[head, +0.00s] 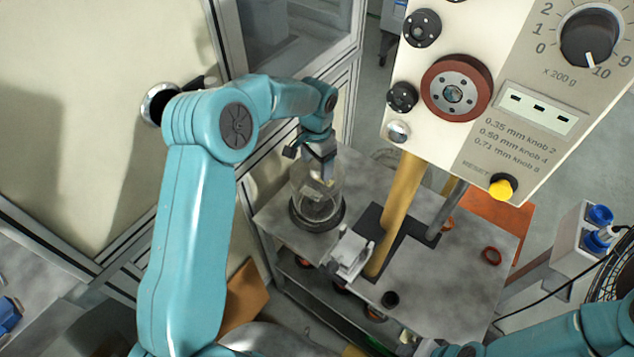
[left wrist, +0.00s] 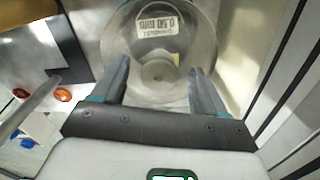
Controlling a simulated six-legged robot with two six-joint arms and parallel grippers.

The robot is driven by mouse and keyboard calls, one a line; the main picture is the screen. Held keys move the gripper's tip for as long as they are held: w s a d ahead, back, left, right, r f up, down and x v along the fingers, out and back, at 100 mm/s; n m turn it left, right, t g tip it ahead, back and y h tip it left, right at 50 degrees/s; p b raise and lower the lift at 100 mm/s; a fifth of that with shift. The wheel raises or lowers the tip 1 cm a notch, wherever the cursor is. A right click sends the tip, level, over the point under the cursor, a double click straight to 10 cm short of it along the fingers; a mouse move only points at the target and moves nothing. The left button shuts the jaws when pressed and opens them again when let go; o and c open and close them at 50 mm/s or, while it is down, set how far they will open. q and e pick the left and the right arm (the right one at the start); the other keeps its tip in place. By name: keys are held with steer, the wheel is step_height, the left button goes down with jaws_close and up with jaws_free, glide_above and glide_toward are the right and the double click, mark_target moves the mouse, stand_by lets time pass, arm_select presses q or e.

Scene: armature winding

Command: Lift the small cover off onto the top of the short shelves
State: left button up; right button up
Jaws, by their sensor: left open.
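The small cover (head: 330,186) is a clear, see-through cylinder on a dark round base on the grey bench top. In the left wrist view the cover (left wrist: 202,40) shows from above as a clear disc with a small knob at its middle. A label that seems to read 0.50 mm shows through it. My left gripper (head: 322,178) is open over the cover's top. In the left wrist view its fingers (left wrist: 159,68) are on either side of the knob, and I cannot tell whether they touch the cover. My right gripper is out of view. I cannot clearly pick out the short shelves.
A tall machine panel (head: 470,150) with a dial and yellow button stands right of the cover on a yellow post (head: 400,215). A white bracket (head: 349,254) stands close in front. The grey bench top (head: 450,290) has a shelf beneath. A cream wall panel (head: 80,110) is at left.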

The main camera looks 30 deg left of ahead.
arm_select(q)
steer(key=shift+w+f, duration=0.1)
steer(key=shift+f, duration=0.05)
steer(key=shift+s+d+r, duration=0.1)
steer(key=shift+s+r, duration=0.1)
steer(key=c, duration=0.4)
steer(key=shift+s, duration=0.1)
steer(key=c, duration=0.5)
jaws_close()
